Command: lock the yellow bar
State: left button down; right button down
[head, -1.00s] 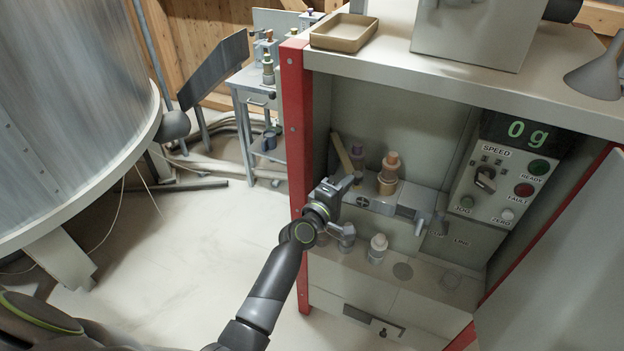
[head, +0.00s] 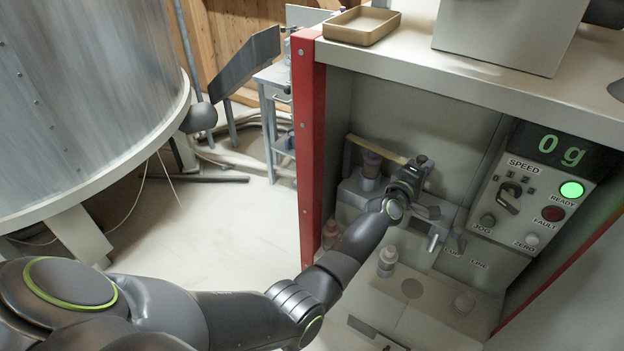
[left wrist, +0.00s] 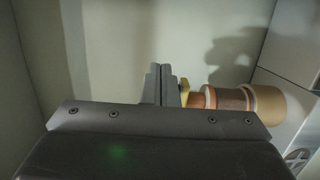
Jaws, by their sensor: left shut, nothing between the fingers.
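The yellow bar (head: 378,150) lies nearly level above the grey dosing block inside the cabinet. Its left end is near the back left wall, and its right end reaches my left gripper. My left gripper (head: 420,165) is shut and empty at that right end. In the left wrist view the closed fingers (left wrist: 161,84) stand upright, with a small piece of the yellow bar (left wrist: 184,92) just right of them. I cannot tell whether they touch. The READY lamp (head: 571,189) glows green. My right gripper is out of view.
A pale bottle (head: 387,261) stands on the lower shelf. The control panel (head: 527,205) is on the right, its display reading 0 g. The red cabinet post (head: 308,140) edges the left side of the opening.

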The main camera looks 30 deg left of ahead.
pick_arm(q)
jog(key=shift+b+x, duration=0.35)
jog(key=shift+x, duration=1)
jog(key=shift+s, duration=0.1)
